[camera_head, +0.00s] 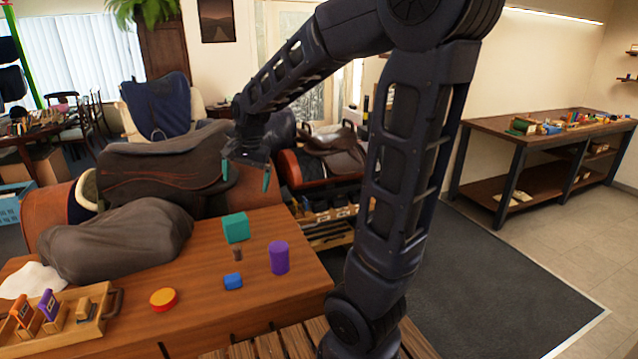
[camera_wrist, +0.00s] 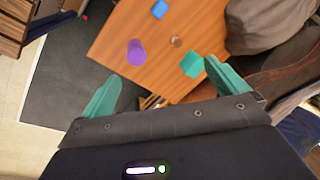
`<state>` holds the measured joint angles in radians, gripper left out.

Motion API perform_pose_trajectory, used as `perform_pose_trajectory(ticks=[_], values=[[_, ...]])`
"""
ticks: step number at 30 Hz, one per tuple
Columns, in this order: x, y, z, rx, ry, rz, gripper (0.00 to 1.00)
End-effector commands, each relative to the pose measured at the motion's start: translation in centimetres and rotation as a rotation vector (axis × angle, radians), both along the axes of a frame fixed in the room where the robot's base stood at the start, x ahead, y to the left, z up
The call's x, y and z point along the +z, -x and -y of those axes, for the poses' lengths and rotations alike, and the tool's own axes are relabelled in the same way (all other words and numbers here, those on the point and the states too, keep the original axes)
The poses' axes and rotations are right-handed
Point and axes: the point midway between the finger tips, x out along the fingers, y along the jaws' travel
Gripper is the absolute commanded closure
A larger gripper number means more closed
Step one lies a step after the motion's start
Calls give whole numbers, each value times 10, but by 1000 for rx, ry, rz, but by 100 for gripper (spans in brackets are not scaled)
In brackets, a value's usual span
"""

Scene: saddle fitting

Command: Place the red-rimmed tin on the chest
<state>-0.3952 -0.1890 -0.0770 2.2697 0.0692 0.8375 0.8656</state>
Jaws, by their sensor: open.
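The red-rimmed tin (camera_head: 163,299) is a low round tin with an orange-yellow top. It sits on the brown wooden top (camera_head: 195,325) in front of me, right of a wooden tray. I cannot tell whether this wooden piece is the chest. My gripper (camera_head: 246,175) is open and empty, with teal fingertips. It hangs above and beyond the far edge of the wooden top, well away from the tin. In the wrist view my gripper's fingers (camera_wrist: 163,85) are spread apart, and the tin does not show there.
A teal block (camera_head: 236,228), small brown piece (camera_head: 238,255), blue block (camera_head: 233,282) and purple cylinder (camera_head: 279,257) stand right of the tin. The wooden tray (camera_head: 85,330) holds upright pieces. A grey covered lump (camera_head: 115,240) and saddles (camera_head: 165,165) lie behind. A workbench (camera_head: 500,128) stands far right.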

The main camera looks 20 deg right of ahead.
Motion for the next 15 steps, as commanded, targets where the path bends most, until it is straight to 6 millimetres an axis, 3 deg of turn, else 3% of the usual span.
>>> perform_pose_trajectory(ticks=[6, 15], values=[[27, 46, 55, 146, 47, 85, 2], [42, 116, 113, 349, 160, 182, 2]])
